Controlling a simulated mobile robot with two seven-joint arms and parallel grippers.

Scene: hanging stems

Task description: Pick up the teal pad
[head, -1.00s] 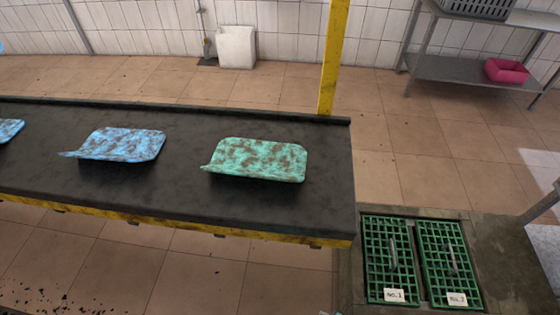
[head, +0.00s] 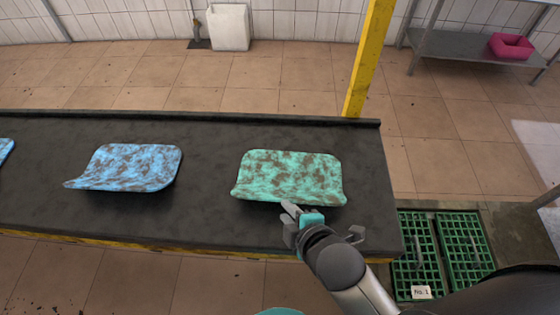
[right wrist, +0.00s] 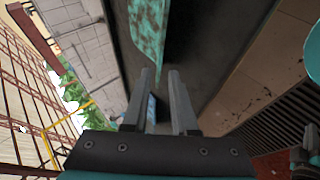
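The teal pad (head: 290,175), mottled with brown and with a curled near edge, lies on the dark belt, right of a blue pad. My right gripper (head: 290,217) is at its near edge in the head view. In the right wrist view the two fingers (right wrist: 160,85) stand apart with a gap between them. The teal pad (right wrist: 150,35) hangs into that view from the top, its narrow end close to the fingertips. Whether it touches a finger I cannot tell.
The dark belt (head: 220,215) has a yellow frame and a yellow post (head: 370,55) behind it. A mottled blue pad (head: 130,167) lies to the left, another at the left edge. Green grates (head: 465,245) lie at right. The belt between the pads is clear.

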